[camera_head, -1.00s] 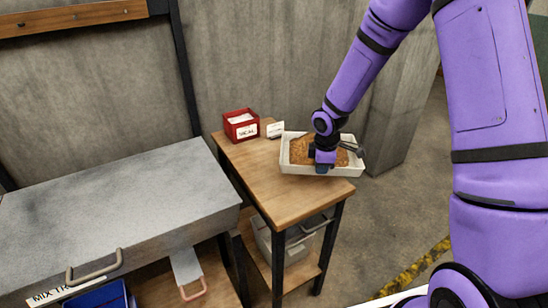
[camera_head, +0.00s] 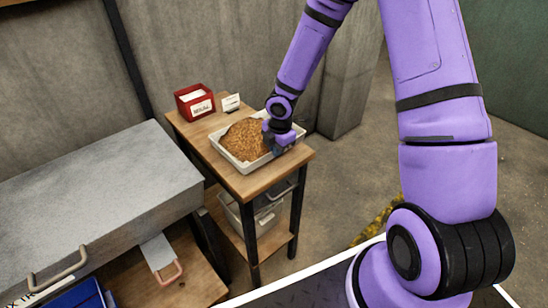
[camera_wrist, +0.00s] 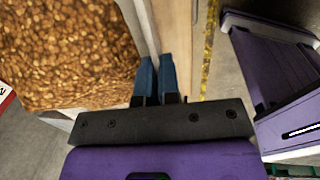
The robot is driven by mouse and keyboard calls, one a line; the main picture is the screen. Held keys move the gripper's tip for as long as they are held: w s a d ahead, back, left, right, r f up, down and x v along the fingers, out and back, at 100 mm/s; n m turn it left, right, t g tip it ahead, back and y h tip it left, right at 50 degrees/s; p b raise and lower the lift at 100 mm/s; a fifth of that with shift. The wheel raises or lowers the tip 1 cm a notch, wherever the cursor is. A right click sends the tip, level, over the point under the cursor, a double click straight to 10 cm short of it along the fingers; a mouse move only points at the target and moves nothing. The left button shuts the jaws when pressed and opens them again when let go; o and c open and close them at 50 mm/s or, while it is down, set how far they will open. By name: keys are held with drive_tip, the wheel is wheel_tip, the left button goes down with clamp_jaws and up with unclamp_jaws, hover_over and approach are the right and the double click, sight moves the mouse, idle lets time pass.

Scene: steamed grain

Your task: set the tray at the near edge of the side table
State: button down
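The tray (camera_head: 235,160) is white, rectangular and full of brown grain (camera_head: 243,140). In the head view it is over the side table's (camera_head: 262,181) wooden top, its right end near the table's right edge. Whether it rests on the wood or is just above it, I cannot tell. My gripper (camera_head: 276,147) is at the tray's right side, pointing down. In the wrist view, the blue fingertips (camera_wrist: 156,75) are close together with the tray's pale wall (camera_wrist: 134,22) between them. The grain fills the upper left there.
A red labelled box (camera_head: 194,102) and a white card (camera_head: 231,103) stand at the table's back. A clear bin (camera_head: 253,212) is on the lower shelf. A grey-topped cabinet (camera_head: 95,190) stands to the left. A strip of bare wood lies before the tray.

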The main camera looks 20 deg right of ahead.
drive_tip(key=shift+f, duration=2.2)
drive_tip(key=c, duration=1.3)
unclamp_jaws()
drive_tip(key=shift+c, duration=0.2)
